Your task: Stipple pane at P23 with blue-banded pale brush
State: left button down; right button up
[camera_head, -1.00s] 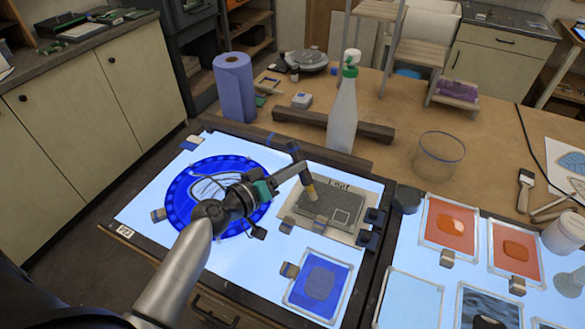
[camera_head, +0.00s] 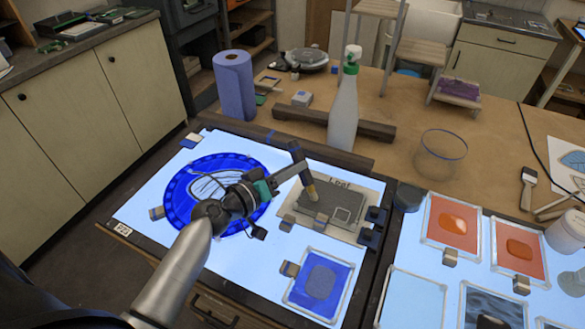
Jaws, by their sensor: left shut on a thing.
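My left gripper (camera_head: 302,172) is shut on a slim brush (camera_head: 297,154) with a dark handle and a tan tip. The brush is tilted, tip down, at the grey pane's upper left part. I cannot tell whether the tip touches the glass. A round blue pane (camera_head: 180,200) is partly hidden by my arm. A square blue pane (camera_head: 335,266) lies nearer. My right gripper is not in view.
A green-capped spray bottle (camera_head: 343,118) and a blue paper roll (camera_head: 235,88) stand behind the light table. Dark blocks (camera_head: 376,216) sit right of the grey pane. A clear bowl (camera_head: 440,157) and orange panes (camera_head: 453,222) are farther right.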

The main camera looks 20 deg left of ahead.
pick_arm(q)
jog(key=shift+f+b, duration=0.25)
jog(key=shift+b, duration=0.1)
dwell(0.8)
notch_tip(320, 180, up, 2)
jog(key=shift+r+p, duration=0.15)
jog(key=shift+p, duration=0.8)
jog(key=d+p, duration=0.2)
jog(key=d, duration=0.5)
dwell(0.3)
jog(key=shift+f+b, duration=0.75)
jog(key=shift+b, duration=0.05)
